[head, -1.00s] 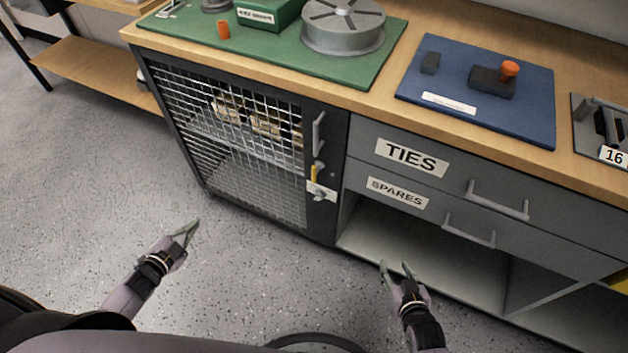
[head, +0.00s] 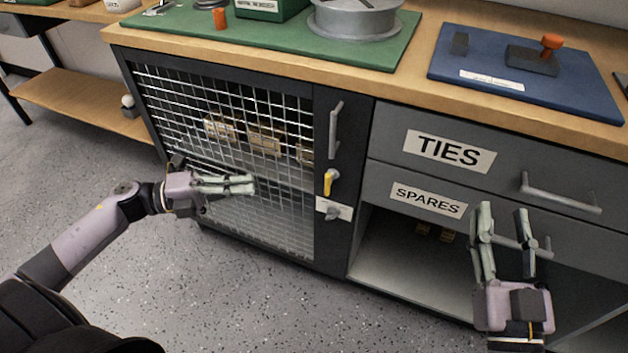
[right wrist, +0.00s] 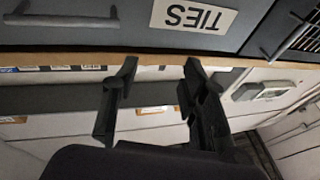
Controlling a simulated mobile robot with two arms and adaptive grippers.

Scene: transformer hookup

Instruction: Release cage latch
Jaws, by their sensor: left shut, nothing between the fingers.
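The wire-mesh cage door (head: 235,155) is closed under the bench, in the head view. On its right frame are a grey vertical handle (head: 335,128), a yellow latch lever (head: 329,181) below it, and a small grey knob on a white plate (head: 334,210). My left gripper (head: 252,184) is shut and empty in front of the mesh, left of the yellow latch and apart from it. My right gripper (head: 502,212) is open and empty in front of the drawers. It also shows in the right wrist view (right wrist: 155,75), its fingers apart.
The TIES drawer (head: 400,140) and SPARES drawer (head: 380,178) are to the right of the cage, with bar handles. An open shelf (head: 410,280) lies below. The bench top carries a green mat (head: 270,45) and a blue board (head: 560,85). The floor in front is clear.

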